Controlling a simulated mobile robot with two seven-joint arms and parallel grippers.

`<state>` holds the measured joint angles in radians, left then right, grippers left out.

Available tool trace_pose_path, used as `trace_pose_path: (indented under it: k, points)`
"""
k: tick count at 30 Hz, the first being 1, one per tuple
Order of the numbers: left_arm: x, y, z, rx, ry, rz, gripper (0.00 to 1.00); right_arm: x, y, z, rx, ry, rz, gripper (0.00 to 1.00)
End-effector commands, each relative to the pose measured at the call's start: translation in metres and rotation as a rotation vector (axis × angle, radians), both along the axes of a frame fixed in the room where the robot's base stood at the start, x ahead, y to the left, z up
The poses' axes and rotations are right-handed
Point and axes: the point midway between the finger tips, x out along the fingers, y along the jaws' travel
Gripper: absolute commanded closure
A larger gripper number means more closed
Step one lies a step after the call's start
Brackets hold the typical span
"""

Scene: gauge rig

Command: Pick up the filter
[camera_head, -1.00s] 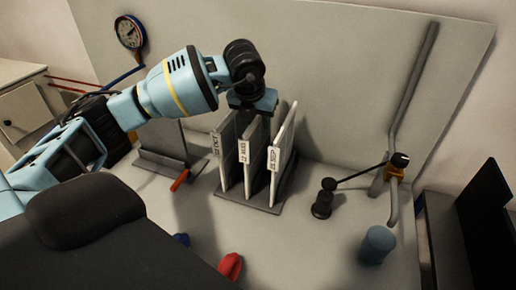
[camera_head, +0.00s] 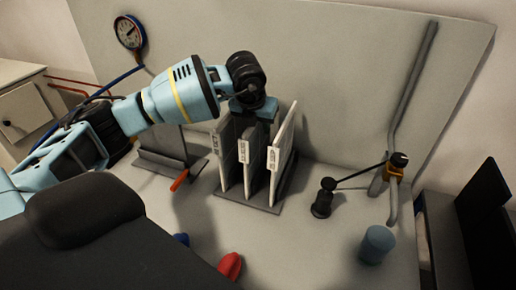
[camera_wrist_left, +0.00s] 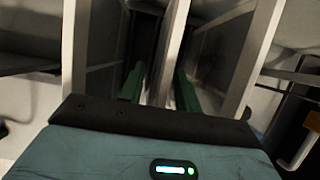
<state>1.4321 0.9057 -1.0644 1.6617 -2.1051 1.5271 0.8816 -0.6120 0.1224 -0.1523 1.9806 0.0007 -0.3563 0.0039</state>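Three flat, labelled filter panels stand upright in a grey rack (camera_head: 235,203): a left panel (camera_head: 226,160), a middle panel (camera_head: 252,165) and a right panel (camera_head: 281,150). The task does not say which is the filter. My left gripper (camera_head: 256,108) is low over the rack, around the top of the middle panel; its fingertips are hidden in the head view. In the left wrist view, its two green fingers (camera_wrist_left: 159,85) are apart, with the middle panel's edge (camera_wrist_left: 171,50) between them and outer panels on both sides. My right gripper is not in view.
A grey stand with a red-orange handle (camera_head: 180,181) is left of the rack. Right of it are a black knob post (camera_head: 322,200), a pipe with an orange valve (camera_head: 394,172) and a blue cylinder (camera_head: 377,244). A red object (camera_head: 230,266) lies in front.

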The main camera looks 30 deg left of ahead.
Motion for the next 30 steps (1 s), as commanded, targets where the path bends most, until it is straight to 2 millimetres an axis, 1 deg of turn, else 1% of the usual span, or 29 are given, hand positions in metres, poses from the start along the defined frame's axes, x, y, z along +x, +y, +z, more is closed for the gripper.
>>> trace_pose_path:
  k: [8,11,16,26,30]
  points:
    - [0.0001,-0.0001,-0.0005,0.0,0.0,0.0,0.67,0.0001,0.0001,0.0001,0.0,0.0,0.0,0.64]
    - [0.0002,-0.0001,-0.0005,0.0,0.0,0.0,0.78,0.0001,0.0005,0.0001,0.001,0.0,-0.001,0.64]
    - [0.0001,0.0,-0.0004,0.0,0.0,0.0,1.0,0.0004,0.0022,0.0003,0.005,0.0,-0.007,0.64]
    - [0.0003,0.0001,0.0003,-0.001,-0.001,0.001,1.0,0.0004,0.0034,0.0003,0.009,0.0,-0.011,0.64]
    - [0.0008,0.0004,0.006,-0.001,-0.003,0.001,1.0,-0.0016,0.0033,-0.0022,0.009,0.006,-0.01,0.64]
